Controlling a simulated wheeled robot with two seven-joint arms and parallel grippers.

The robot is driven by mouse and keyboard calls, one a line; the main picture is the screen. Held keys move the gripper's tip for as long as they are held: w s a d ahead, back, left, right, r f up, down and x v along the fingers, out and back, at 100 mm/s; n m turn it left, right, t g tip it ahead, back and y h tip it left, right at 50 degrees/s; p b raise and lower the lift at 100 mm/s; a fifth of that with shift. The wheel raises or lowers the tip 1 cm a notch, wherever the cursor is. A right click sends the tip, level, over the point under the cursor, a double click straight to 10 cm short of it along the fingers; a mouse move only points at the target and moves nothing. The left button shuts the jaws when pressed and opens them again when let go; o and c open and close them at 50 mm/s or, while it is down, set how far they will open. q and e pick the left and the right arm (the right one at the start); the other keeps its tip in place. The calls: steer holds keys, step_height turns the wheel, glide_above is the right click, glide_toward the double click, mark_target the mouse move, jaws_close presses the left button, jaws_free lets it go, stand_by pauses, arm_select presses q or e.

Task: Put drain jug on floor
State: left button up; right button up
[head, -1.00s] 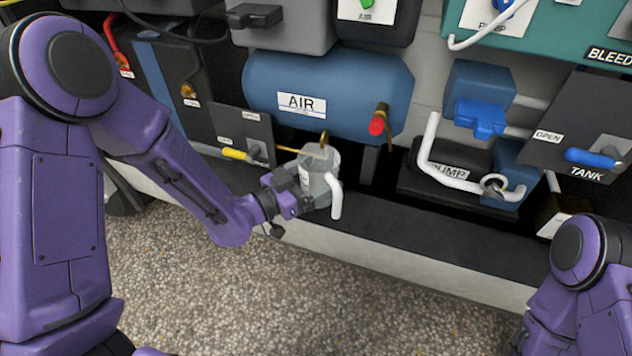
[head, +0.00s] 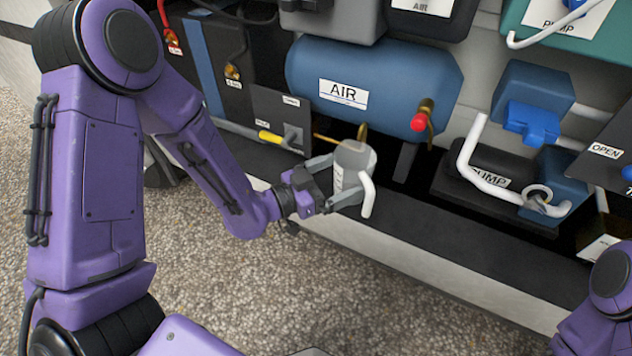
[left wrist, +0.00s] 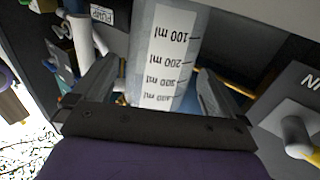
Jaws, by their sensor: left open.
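The drain jug (head: 353,160) is a grey, upright cup with a white handle on its right side. It stands at the van's dark ledge, below the front of the blue AIR tank (head: 440,85). My left gripper (head: 333,182) is open, with one finger on each side of the jug. In the left wrist view the jug's white millilitre scale (left wrist: 165,60) faces me between the two fingers (left wrist: 155,95). Whether the fingers touch the jug I cannot tell. The jug's base is partly hidden. My right gripper is out of view; only part of that arm shows at lower right.
The speckled floor (head: 250,290) in front of the van is clear. A yellow-tipped lever (head: 270,137) and thin brass pipe are just left of the jug. A red-tipped valve (head: 421,118) and the pump (head: 490,178) with white pipes are to its right.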

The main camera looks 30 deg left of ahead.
arm_select(q)
steer(key=p+v, duration=0.2)
steer(key=v, duration=0.6)
steer(key=shift+s+a, duration=0.25)
steer(key=shift+s, duration=0.1)
